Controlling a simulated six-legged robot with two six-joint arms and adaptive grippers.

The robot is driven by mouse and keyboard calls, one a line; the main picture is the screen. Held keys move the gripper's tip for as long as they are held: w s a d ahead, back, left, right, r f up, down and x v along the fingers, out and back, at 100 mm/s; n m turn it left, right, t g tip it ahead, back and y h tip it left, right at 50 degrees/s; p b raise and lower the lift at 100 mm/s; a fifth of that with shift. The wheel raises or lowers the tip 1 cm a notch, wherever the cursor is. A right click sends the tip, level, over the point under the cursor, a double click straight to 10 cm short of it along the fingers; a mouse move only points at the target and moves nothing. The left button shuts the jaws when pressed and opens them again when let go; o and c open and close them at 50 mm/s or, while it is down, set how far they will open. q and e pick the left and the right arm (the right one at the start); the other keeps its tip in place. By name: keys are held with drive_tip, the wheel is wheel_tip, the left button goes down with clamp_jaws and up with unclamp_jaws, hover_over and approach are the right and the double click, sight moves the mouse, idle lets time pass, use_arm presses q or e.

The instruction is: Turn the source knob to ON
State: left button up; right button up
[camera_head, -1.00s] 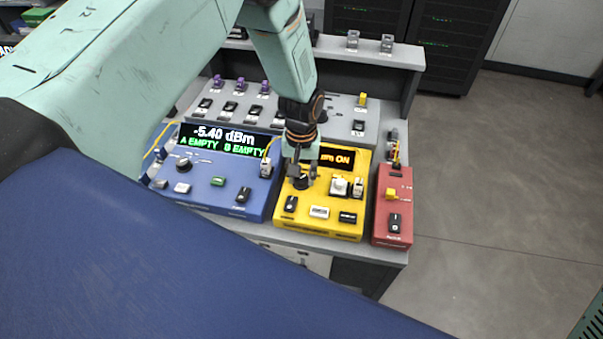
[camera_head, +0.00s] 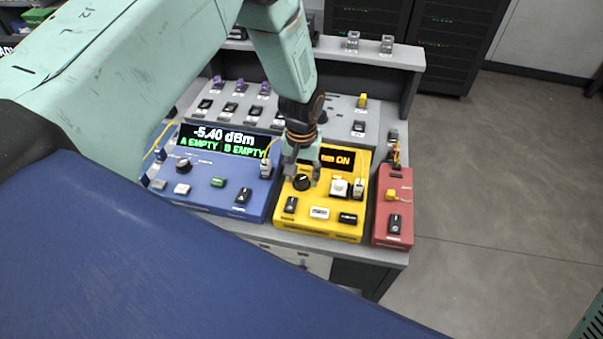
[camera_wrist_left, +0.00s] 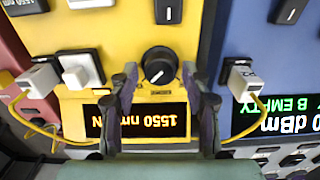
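The source knob (camera_head: 302,182) is a round black dial on the yellow source unit (camera_head: 330,228). It also shows in the left wrist view (camera_wrist_left: 160,65), with a white pointer line set diagonally. The unit's display (camera_head: 338,159) reads "nm ON" in the head view, its left part hidden by my gripper. In the wrist view the display (camera_wrist_left: 165,123) is upside down and shows "1550 nm". My left gripper (camera_head: 302,174) is open, its fingertips apart on either side of the knob. In the wrist view the fingers (camera_wrist_left: 159,78) show gaps to the knob. My right gripper is not in view.
A blue meter unit (camera_head: 215,195) reading "-5.40 dBm" stands to the left and a red unit (camera_head: 393,225) to the right. White connectors with yellow fibres (camera_wrist_left: 243,78) (camera_wrist_left: 38,80) flank the fingers. A grey shelf (camera_head: 350,55) stands behind.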

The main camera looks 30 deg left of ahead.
sight(301, 178)
use_arm(q)
drive_tip(key=shift+o, duration=0.4)
drive_tip(key=shift+s, duration=0.1)
wheel_tip(301, 178, up, 12)
idle(0.3)
idle(0.3)
drive_tip(key=shift+m, duration=0.3)
drive_tip(key=s+f, duration=0.7)
drive_tip(key=f, duration=0.1)
drive_tip(key=shift+s+d+f, duration=0.2)
drive_tip(key=shift+d, duration=0.15)
drive_tip(key=s+f+m, duration=0.1)
drive_tip(key=s+f, duration=0.3)
drive_tip(key=s, duration=0.8)
drive_tip(key=s+f+m, duration=0.1)
drive_tip(key=s+f, duration=0.2)
drive_tip(key=s, duration=0.9)
wheel_tip(301, 178, down, 16)
drive_tip(key=b, duration=1.6)
drive_tip(key=shift+d, duration=0.3)
